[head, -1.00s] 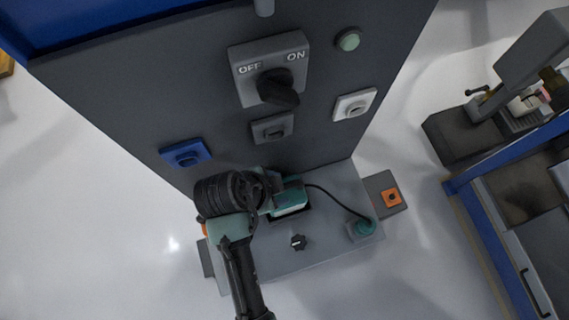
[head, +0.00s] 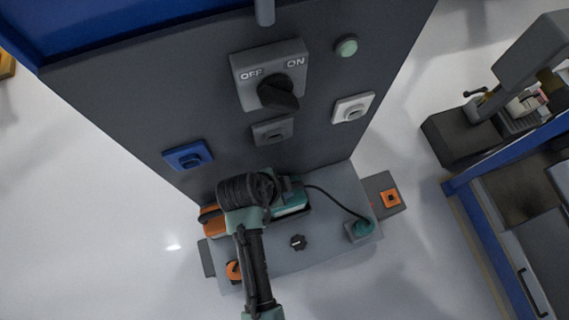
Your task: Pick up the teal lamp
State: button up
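The teal lamp (head: 291,203) shows in the head view on the grey ledge at the foot of the dark panel, partly covered by my wrist. A black cord runs from beside it to a teal plug-like part (head: 362,229) on the ledge's right. My gripper (head: 287,188) is at the lamp's near top side, largely hidden behind my black wrist. Its fingers are not clear enough to show whether they are open, or touching the lamp.
An orange item (head: 211,220) lies just left of my wrist, and an orange ring-like part (head: 233,271) sits lower on the grey ledge (head: 330,245).

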grip_shut()
dwell(1.1)
